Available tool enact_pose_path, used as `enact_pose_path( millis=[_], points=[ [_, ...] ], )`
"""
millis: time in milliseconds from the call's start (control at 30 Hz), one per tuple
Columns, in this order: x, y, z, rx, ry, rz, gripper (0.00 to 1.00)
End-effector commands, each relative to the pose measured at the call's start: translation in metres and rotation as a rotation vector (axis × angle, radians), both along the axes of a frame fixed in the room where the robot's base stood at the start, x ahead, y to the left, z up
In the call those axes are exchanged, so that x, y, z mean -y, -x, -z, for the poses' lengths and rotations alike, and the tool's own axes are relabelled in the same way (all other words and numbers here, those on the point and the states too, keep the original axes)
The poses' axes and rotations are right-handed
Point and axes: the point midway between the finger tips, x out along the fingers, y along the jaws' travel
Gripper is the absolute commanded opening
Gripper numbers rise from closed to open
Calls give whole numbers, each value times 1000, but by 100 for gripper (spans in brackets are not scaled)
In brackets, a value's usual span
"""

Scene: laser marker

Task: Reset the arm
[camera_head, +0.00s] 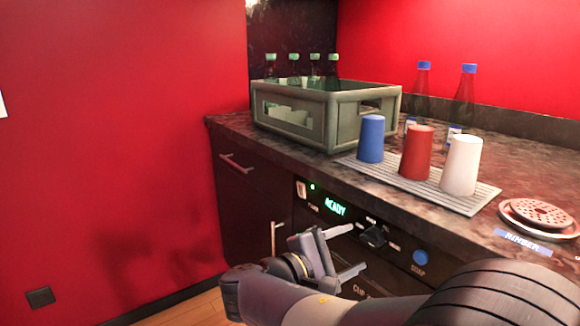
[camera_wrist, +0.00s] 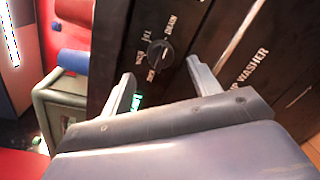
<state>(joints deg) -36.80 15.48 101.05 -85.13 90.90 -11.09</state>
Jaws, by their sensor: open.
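My gripper (camera_head: 345,252) is open and empty in the head view, in front of the dark cup washer panel below the counter. Its two pale fingers stand apart, close to the black knob (camera_head: 372,236); I cannot tell whether they touch the panel. In the wrist view the gripper (camera_wrist: 165,85) also shows with its fingers spread, and the knob (camera_wrist: 159,54) with its printed labels lies beyond, between them. My arm comes in from the lower right of the head view.
A green crate (camera_head: 331,112) with bottles stands on the counter. Blue (camera_head: 371,139), red (camera_head: 417,152) and white (camera_head: 460,165) cups stand upside down on a ribbed mat (camera_head: 474,205). A round rinser (camera_head: 540,215), a blue button (camera_head: 420,257) and a lit READY display (camera_head: 335,207) are nearby. Floor at left is free.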

Motion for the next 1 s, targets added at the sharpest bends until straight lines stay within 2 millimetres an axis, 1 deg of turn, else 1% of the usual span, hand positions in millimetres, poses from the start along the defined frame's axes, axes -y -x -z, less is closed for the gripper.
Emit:
enact_pose_path(
  millis=[33, 200, 400, 867, 1000],
  points=[
    [9, -4, 3, 1, -1, 5, 58],
    [29, -18, 4, 1, 0, 5, 58],
    [44, -28, 4, 1, 1, 2, 58],
    [45, -30, 3, -14, 12, 0, 58],
    [40, -27, 3, 1, 1, -2, 58]
  ],
)
